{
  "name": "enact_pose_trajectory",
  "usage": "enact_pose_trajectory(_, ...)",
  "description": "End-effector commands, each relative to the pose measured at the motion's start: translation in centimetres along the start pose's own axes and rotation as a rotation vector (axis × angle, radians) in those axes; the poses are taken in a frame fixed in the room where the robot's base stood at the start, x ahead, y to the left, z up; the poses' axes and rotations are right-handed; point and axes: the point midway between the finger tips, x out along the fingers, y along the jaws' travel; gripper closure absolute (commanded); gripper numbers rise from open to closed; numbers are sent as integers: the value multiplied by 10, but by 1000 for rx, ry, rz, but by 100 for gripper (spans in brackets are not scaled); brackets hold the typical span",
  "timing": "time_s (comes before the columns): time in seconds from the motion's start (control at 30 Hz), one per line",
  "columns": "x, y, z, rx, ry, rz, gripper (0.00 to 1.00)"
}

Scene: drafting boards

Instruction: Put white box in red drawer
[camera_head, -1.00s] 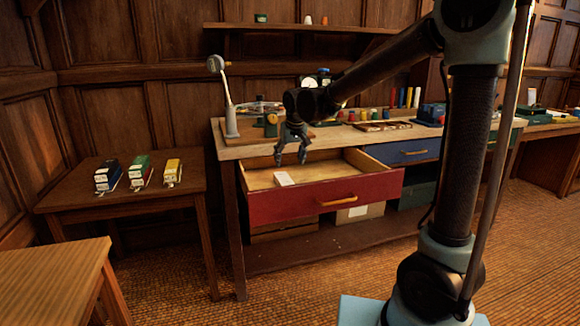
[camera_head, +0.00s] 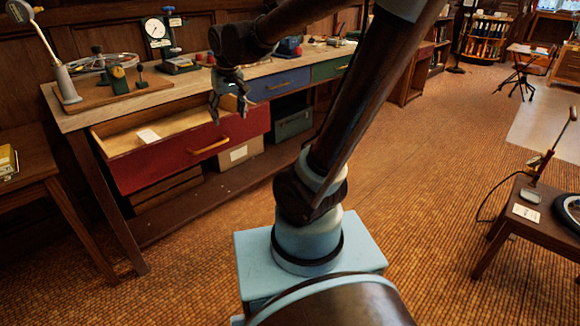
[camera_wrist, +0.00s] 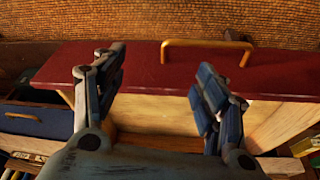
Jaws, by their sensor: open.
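The red drawer (camera_head: 185,155) of the workbench is pulled out, and its pale wooden inside shows. A small flat white box (camera_head: 148,136) lies inside it, towards the back left. My gripper (camera_head: 231,108) is open and empty, at the right end of the red drawer near its front. In the wrist view the open fingers of my gripper (camera_wrist: 161,62) point over the drawer's red front (camera_wrist: 150,70), with the brass handle (camera_wrist: 207,43) beyond them. The white box is not visible in the wrist view.
A blue drawer (camera_head: 280,84) and a green drawer (camera_head: 330,68) are shut to the right. A gauge stand (camera_head: 158,35) and tools stand on the bench top (camera_head: 190,82). A small table (camera_head: 520,235) stands right; open floor lies between.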

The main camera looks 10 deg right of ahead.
Motion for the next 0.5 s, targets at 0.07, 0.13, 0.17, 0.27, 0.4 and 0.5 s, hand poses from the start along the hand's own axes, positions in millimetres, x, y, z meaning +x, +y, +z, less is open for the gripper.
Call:
enact_pose_trajectory(0.07,0,22,29,34,-12,11,34)
enact_pose_trajectory(0.13,0,36,52,60,-22,19,34)
enact_pose_trajectory(0.17,1,42,62,72,-26,22,34)
enact_pose_trajectory(0.27,4,59,97,109,-42,31,34)
enact_pose_trajectory(0.4,12,77,146,161,-62,44,34)
enact_pose_trajectory(0.5,20,85,179,198,-77,51,34)
